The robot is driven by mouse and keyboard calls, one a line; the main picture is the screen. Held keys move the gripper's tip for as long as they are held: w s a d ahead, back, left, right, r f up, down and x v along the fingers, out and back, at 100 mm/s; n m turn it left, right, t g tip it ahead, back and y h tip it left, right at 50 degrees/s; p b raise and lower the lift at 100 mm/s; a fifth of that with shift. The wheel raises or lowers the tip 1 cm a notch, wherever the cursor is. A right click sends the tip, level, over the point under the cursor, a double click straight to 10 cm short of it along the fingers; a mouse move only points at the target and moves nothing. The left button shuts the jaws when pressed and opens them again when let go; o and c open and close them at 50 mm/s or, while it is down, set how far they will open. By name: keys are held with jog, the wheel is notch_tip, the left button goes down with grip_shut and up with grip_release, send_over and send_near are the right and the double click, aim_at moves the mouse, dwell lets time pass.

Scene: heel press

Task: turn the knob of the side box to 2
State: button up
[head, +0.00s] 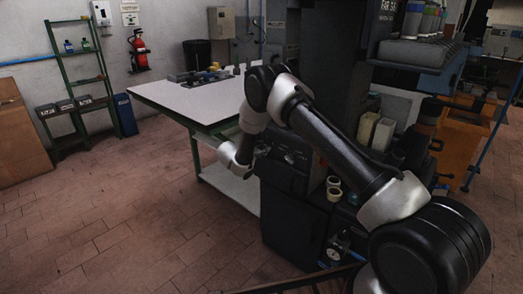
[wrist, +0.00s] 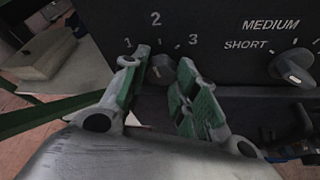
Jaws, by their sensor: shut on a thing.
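The side box's dark front panel (wrist: 225,25) fills the upper part of the wrist view, with white marks 1, 2 and 3 around a grey knob (wrist: 160,68). The 2 is above the knob, the 1 at its upper left and the 3 at its upper right. My gripper (wrist: 161,76) has its two green-and-grey fingers on either side of the knob, shut on it. The fingers cover part of the knob, and I cannot tell which mark it points at. In the head view the dark box (head: 285,165) stands beyond my arm, and my fingertips are hidden.
A second knob (wrist: 293,67), marked SHORT and MEDIUM, sits to the right on the same panel. A white-topped table (head: 175,97) stands left of the box. Tape rolls (head: 334,190) lie by the machine at right. The tiled floor at left is clear.

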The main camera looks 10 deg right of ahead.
jog(key=shift+m+t+y, duration=0.3)
jog(key=shift+m+t, duration=0.3)
jog(key=shift+m, duration=0.3)
jog(key=o, duration=1)
jog(key=v, duration=1.2)
jog(key=shift+s+f, duration=0.15)
